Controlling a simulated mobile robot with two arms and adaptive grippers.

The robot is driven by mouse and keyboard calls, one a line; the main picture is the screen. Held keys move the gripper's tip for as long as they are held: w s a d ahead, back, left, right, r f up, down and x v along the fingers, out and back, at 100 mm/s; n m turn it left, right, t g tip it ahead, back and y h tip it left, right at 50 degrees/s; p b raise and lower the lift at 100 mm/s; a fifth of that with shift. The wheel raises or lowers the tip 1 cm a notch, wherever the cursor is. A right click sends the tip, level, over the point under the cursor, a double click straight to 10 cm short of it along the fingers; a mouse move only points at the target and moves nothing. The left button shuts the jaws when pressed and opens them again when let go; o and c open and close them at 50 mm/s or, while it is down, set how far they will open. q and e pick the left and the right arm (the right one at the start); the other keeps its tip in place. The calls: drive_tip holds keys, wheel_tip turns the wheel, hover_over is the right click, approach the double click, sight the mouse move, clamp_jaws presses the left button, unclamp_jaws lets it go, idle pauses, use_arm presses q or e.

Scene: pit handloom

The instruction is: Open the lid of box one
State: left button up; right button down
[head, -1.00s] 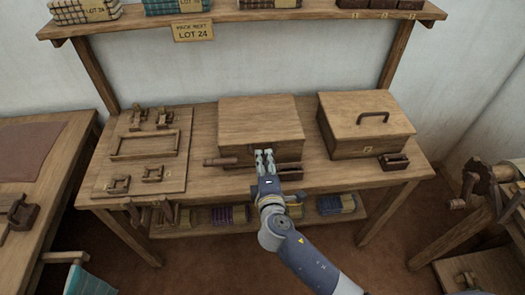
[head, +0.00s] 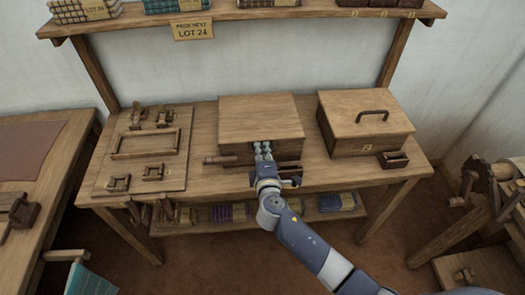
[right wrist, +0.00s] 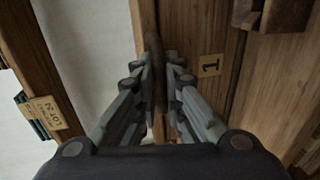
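A wooden box (head: 262,117) with a flat lid stands at the middle of the workbench; its lid looks closed. A paper label "1" (right wrist: 210,65) shows on its face in the right wrist view. My right gripper (head: 263,149) is at the front top edge of this box. In the right wrist view, its fingers (right wrist: 159,72) are close together on both sides of a dark wooden bar (right wrist: 152,18) and appear to touch it. The gripper hides part of the box front. My left gripper is not in view.
A second box (head: 345,112) with a dark lid handle (head: 371,115) stands to the right, a small dark block (head: 393,160) before it. A wooden rod (head: 222,160) lies before box one. A board with wooden fittings (head: 145,145) lies left. A shelf (head: 240,15) spans above.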

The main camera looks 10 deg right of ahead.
drive_tip(key=w+r+p, duration=0.3)
drive_tip(key=r+p, duration=0.2)
drive_tip(key=r, duration=0.3)
drive_tip(key=w+r+p, duration=0.2)
drive_tip(key=r+p, duration=0.4)
drive_tip(key=r, duration=0.2)
drive_tip(key=shift+w, duration=0.4)
drive_tip(key=c, duration=1.7)
unclamp_jaws()
drive_tip(key=shift+r, duration=0.1)
drive_tip(key=shift+s, duration=0.2)
